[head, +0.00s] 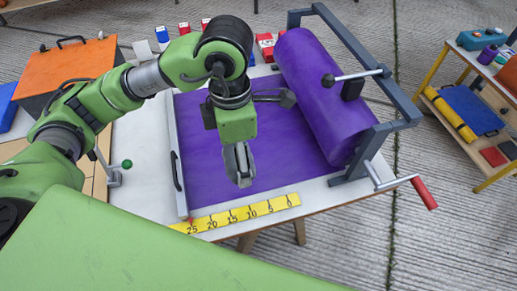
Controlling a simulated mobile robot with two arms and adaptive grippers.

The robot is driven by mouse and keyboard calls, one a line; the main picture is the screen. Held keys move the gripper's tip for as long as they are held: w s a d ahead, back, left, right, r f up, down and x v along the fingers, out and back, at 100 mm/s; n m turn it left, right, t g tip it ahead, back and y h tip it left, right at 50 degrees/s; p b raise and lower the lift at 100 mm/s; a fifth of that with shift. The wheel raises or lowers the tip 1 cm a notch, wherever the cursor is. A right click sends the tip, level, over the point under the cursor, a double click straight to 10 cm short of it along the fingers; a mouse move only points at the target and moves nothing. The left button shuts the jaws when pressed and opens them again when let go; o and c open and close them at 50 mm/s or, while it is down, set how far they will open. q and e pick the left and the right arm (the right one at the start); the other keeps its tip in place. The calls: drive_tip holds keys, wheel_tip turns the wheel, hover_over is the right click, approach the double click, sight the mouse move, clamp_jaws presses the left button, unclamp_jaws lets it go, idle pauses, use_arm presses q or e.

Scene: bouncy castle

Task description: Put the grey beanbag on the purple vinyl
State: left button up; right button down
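The purple vinyl (280,160) lies flat on a white-topped table and runs up to a large purple roll (322,95) in a grey frame at its right. My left gripper (241,178) points down over the middle of the flat vinyl, its grey fingers close together. I cannot tell whether they hold anything or touch the vinyl. I cannot make out the grey beanbag as a separate thing; it may be hidden by or between the grey fingers. My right gripper is not in view.
A yellow ruler strip (235,214) lies along the table's front edge. The roll's frame has a red-handled crank (424,193) at the right. An orange-topped box (66,66) stands at the left. A yellow-framed shelf (470,110) stands at the far right.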

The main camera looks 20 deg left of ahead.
use_arm(q)
drive_tip(key=w+f, duration=0.3)
drive_tip(key=w, duration=0.1)
drive_tip(key=w+f+p, duration=0.1)
drive_tip(key=w+f, duration=0.2)
drive_tip(key=w, duration=0.2)
drive_tip(key=w+f, duration=0.3)
drive_tip(key=w, duration=0.1)
drive_tip(key=shift+w+d+p, duration=0.2)
drive_tip(key=shift+p, duration=0.1)
drive_tip(key=shift+w+f, duration=0.3)
drive_tip(key=shift+f, duration=0.15)
wheel_tip(320, 180, down, 2)
drive_tip(key=shift+s+f+p, duration=0.1)
drive_tip(key=shift+p, duration=0.5)
drive_tip(key=shift+f, duration=0.35)
drive_tip(key=shift+f, duration=0.1)
